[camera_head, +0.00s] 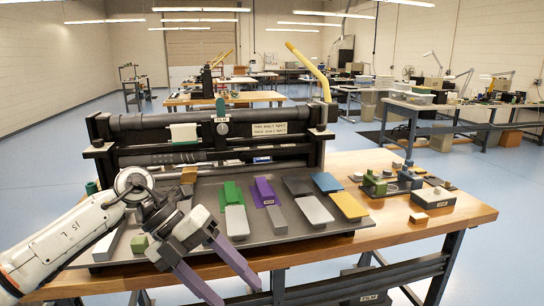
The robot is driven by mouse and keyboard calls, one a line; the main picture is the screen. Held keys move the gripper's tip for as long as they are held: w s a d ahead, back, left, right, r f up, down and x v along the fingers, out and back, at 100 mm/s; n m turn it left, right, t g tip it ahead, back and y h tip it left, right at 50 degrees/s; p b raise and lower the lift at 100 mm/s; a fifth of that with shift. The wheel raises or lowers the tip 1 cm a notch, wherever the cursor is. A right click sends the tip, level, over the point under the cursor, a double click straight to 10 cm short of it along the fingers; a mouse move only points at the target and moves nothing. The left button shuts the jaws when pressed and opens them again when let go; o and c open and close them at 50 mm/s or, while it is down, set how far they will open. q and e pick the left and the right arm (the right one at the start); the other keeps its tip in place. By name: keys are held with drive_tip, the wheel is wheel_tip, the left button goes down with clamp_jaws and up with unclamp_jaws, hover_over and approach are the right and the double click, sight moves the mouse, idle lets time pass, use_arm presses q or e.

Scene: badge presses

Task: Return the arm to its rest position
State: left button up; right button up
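My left arm (65,245) comes in from the left, in front of a black roller press (210,125) on a wooden table. My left gripper (240,292) points down and to the right near the table's front edge. Its two purple fingers are spread apart, with nothing seen between them. A yellow lever (308,68) rises from the press's right end and leans up to the left. My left gripper is well away from it. My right gripper is not in view.
A dark tray (290,240) before the press holds several coloured plates and blocks, including green (231,193) and purple (264,191) pieces. Small green devices (375,184) and a grey box (433,198) stand to the right. The table's front right (400,225) is mostly clear.

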use_arm(q)
drive_tip(key=s+d+n+h, duration=0.2)
drive_tip(key=s+d+h, duration=0.3)
drive_tip(key=d+h, duration=0.55)
drive_tip(key=a+f+n+t+y, duration=0.6)
drive_tip(key=f+n+t, duration=0.3)
drive_tip(key=n, duration=0.5)
drive_tip(key=a+f+n+t+y, duration=0.6)
drive_tip(key=f+n+t, duration=0.25)
drive_tip(key=n, duration=0.55)
drive_tip(key=s+a+f+n+g+y, duration=0.2)
drive_tip(key=s+a+f+g, duration=0.1)
drive_tip(key=s+f, duration=0.5)
drive_tip(key=s+a+f+n+g+y, duration=0.2)
drive_tip(key=s+a+f+n+g, duration=0.1)
drive_tip(key=s+f, duration=0.6)
drive_tip(key=shift+s+a+f+g, duration=0.15)
drive_tip(key=shift+a+g, duration=0.5)
drive_tip(key=shift+a, duration=0.1)
